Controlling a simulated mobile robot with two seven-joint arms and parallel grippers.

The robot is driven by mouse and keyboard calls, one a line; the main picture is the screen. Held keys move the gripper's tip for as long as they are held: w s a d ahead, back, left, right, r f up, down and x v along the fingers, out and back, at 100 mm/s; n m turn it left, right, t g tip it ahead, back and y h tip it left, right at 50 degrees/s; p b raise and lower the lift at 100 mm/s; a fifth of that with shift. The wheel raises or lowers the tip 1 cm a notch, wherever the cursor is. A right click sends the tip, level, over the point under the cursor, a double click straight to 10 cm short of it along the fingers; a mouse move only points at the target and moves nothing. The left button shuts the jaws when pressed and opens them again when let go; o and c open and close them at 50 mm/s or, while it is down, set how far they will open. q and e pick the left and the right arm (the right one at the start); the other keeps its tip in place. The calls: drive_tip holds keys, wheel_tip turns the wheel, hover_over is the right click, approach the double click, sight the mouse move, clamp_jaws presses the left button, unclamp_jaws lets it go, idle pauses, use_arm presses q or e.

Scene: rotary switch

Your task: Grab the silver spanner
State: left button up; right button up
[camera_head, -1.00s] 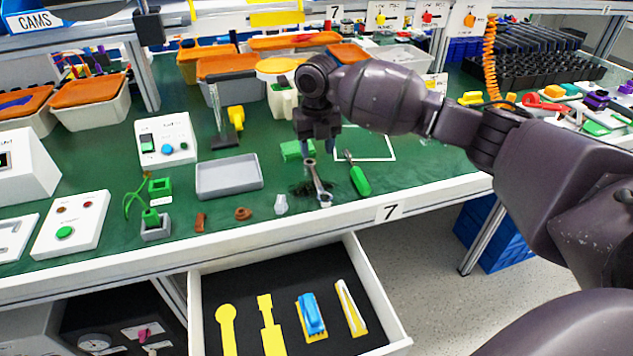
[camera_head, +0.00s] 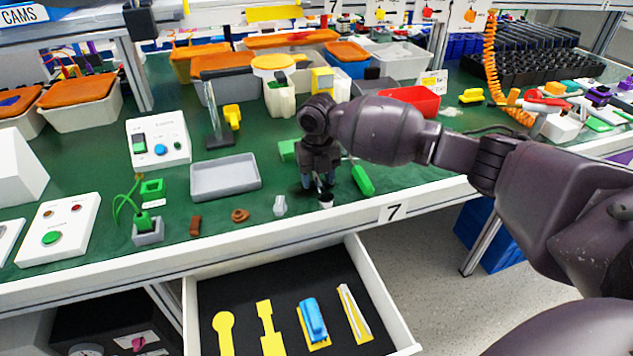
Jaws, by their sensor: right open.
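The silver spanner (camera_head: 326,200) lies on the green bench top near its front edge. Only its near end shows clearly; my right gripper hides the rest. My right gripper (camera_head: 318,186) is open and points down, low over the spanner, with its fingers about the shaft. I cannot tell whether the fingers touch it. My left gripper is not in view.
A green screwdriver (camera_head: 362,180) lies just right of my right gripper. A grey tray (camera_head: 226,178) and small brown parts lie to the left. An open drawer (camera_head: 385,300) with yellow tool outlines and a blue tool (camera_head: 313,320) is below the bench edge.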

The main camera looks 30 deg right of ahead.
clamp_jaws()
drive_tip(key=shift+r, duration=0.15)
